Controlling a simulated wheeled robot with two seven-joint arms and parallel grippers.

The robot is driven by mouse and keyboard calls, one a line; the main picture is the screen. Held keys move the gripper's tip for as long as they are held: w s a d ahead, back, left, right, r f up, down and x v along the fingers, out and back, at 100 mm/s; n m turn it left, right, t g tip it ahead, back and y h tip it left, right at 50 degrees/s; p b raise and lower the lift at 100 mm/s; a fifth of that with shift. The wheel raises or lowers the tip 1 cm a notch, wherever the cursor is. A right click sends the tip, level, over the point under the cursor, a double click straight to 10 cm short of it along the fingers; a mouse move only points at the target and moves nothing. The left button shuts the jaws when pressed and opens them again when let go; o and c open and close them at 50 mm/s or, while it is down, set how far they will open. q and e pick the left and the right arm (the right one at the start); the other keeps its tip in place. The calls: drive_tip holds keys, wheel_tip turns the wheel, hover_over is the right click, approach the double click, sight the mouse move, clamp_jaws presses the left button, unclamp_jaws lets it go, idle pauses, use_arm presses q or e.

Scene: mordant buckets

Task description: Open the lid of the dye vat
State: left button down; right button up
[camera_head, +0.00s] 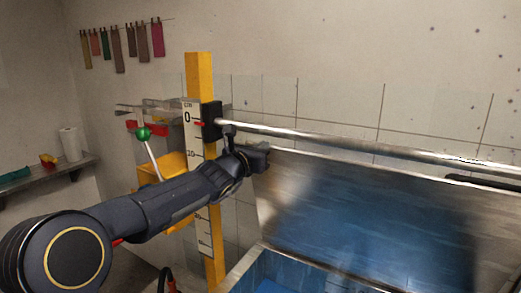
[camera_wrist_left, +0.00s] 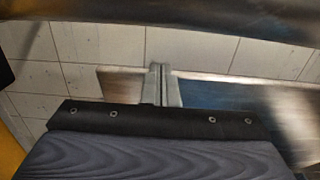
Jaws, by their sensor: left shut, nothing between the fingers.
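The dye vat (camera_head: 242,272) is at the lower right, with blue inside its rim. Its steel lid (camera_head: 370,205) stands raised and tilted back against the tiled wall side, with a blue reflection across it. A dark bar (camera_head: 484,183), perhaps a handle, shows at the lid's upper right edge. My left gripper (camera_head: 266,153) is shut and empty near the lid's upper left corner, below a steel rail. In the left wrist view its closed fingers (camera_wrist_left: 163,84) overlap the lid's edge; I cannot tell whether they touch it. My right gripper is out of view.
The steel rail (camera_head: 370,148) runs rightward from a black bracket (camera_head: 211,120) on a yellow post (camera_head: 199,75) with a scale. A yellow bin (camera_head: 173,163) stands behind my left arm. A shelf (camera_head: 45,183) with a paper roll (camera_head: 70,145) is at far left.

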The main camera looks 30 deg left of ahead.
use_arm(q)
drive_tip(key=s+b, duration=0.1)
drive_tip(key=s, duration=0.7)
drive_tip(key=s+d+f+m+g+h, duration=0.35)
drive_tip(key=s+d+m, duration=0.25)
drive_tip(key=d+m, duration=0.3)
drive_tip(key=s+d+f+m+g+h, duration=0.2)
drive_tip(key=s+d+f+m+h, duration=0.2)
drive_tip(key=s+d+m, duration=0.45)
drive_tip(key=s+f+m+g+y, duration=0.3)
drive_tip(key=s+f+m+g, duration=0.4)
drive_tip(key=s+f+m, duration=0.9)
wheel_tip(320, 180, down, 3)
drive_tip(key=shift+a+f+m+y, duration=0.15)
drive_tip(key=shift+a+m+y, duration=0.2)
drive_tip(key=shift+a+m, duration=0.1)
drive_tip(key=shift+w+g, duration=0.1)
drive_tip(key=shift+g, duration=0.15)
